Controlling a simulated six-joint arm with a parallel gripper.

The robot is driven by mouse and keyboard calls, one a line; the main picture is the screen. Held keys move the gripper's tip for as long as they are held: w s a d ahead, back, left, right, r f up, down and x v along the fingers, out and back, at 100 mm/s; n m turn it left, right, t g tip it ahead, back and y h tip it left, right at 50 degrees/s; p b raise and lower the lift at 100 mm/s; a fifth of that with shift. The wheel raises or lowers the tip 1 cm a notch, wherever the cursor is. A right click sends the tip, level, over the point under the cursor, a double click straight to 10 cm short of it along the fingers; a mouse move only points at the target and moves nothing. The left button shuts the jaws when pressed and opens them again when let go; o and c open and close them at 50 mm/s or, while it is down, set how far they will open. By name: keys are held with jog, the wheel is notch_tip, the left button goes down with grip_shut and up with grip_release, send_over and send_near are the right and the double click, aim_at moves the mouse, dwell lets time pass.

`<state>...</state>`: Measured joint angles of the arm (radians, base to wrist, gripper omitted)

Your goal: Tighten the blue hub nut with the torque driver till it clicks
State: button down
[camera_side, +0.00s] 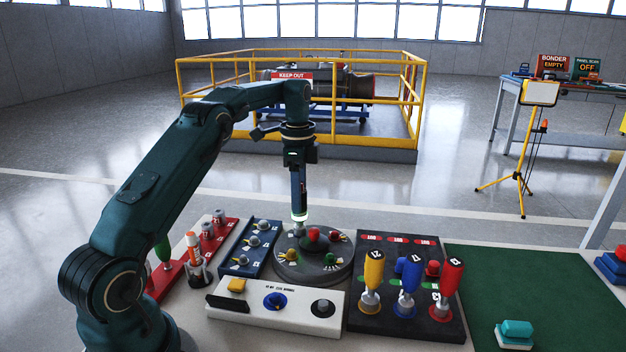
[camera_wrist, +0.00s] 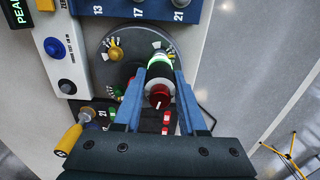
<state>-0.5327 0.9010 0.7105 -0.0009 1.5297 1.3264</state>
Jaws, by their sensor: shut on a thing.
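My gripper (camera_side: 299,178) is shut on the torque driver (camera_side: 299,213), which stands upright with its tip down at the round hub (camera_side: 288,273). A green ring glows near the driver's lower end. In the wrist view, my gripper (camera_wrist: 160,76) has its two blue fingers on either side of the driver (camera_wrist: 158,97), whose red end faces the camera. Red, green and yellow nuts show on the hub. The blue hub nut cannot be made out; the driver may cover it. I cannot tell whether the tip is seated on a nut.
A black rack (camera_side: 440,328) with yellow, blue and red handled tools stands right of the hub. A white control box (camera_side: 300,317) is in front, a blue tray (camera_side: 240,268) at left. A green mat (camera_side: 530,280) at right is mostly clear.

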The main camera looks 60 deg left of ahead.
jog(key=shift+r, duration=0.25)
jog(key=shift+r, duration=0.7)
jog(key=shift+r, duration=0.55)
